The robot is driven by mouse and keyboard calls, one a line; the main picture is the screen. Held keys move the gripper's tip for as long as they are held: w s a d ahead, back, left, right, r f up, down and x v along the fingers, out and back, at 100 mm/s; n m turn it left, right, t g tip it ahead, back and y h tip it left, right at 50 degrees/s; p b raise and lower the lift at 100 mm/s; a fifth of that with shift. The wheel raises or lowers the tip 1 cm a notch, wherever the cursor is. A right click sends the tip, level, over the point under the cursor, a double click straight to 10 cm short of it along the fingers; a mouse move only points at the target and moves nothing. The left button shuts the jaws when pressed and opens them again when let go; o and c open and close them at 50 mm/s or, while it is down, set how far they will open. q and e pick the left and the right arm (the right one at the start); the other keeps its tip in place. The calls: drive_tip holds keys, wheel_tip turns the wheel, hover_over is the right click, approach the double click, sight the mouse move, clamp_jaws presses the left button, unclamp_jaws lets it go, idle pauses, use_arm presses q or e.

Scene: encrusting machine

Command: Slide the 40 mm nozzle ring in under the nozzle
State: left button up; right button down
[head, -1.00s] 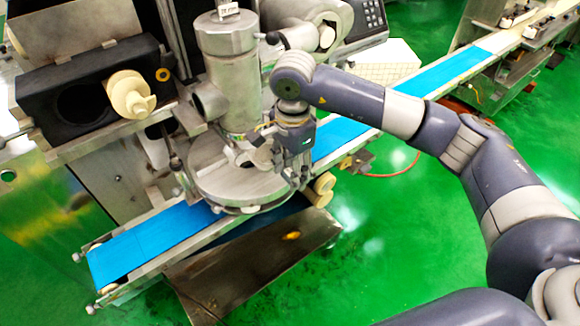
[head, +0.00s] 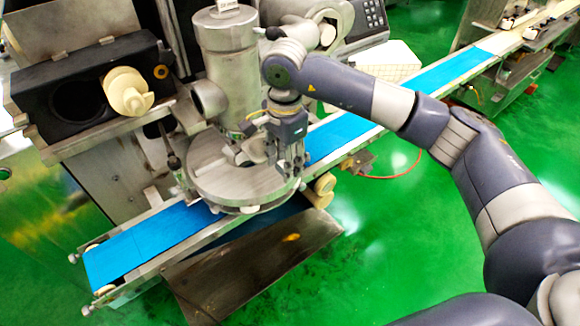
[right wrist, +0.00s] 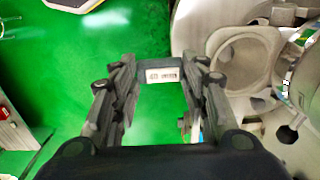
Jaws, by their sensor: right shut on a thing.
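The steel machine head has a vertical cylinder (head: 226,75) above a round plate (head: 235,188); the nozzle opening beneath it is hidden. My right gripper (head: 292,170) points down at the right rim of this plate in the head view. In the right wrist view my right gripper (right wrist: 160,82) is shut on a dark piece with a white label reading 40, the 40 mm nozzle ring (right wrist: 162,75). Only its labelled part shows clearly between the fingertips; the rest of the ring is hidden. I cannot tell whether it touches the machine. My left gripper is not in view.
A blue conveyor belt (head: 150,240) runs diagonally under the machine head and on to the upper right. A metal tray (head: 250,262) slopes below it in front. Green floor (head: 400,240) is free at right.

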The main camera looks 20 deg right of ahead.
sight(261, 146)
drive_tip(key=shift+w+a+b, duration=0.3)
drive_tip(key=shift+w, duration=0.55)
drive_tip(key=shift+w+a+b, duration=0.25)
drive_tip(key=shift+w, duration=0.4)
drive_tip(key=shift+w+a+b, duration=0.25)
drive_tip(key=shift+w, duration=0.4)
drive_tip(key=shift+w+a+b, duration=0.15)
drive_tip(key=shift+w+a, duration=0.1)
drive_tip(key=shift+w, duration=0.5)
drive_tip(key=shift+w+a+b, duration=0.1)
drive_tip(key=shift+w+a, duration=0.2)
drive_tip(key=shift+w, duration=0.5)
drive_tip(key=shift+w+a+b, duration=0.15)
drive_tip(key=shift+w+a, duration=0.1)
drive_tip(key=shift+w, duration=0.5)
drive_tip(key=shift+r, duration=0.1)
drive_tip(key=shift+w+r, duration=0.1)
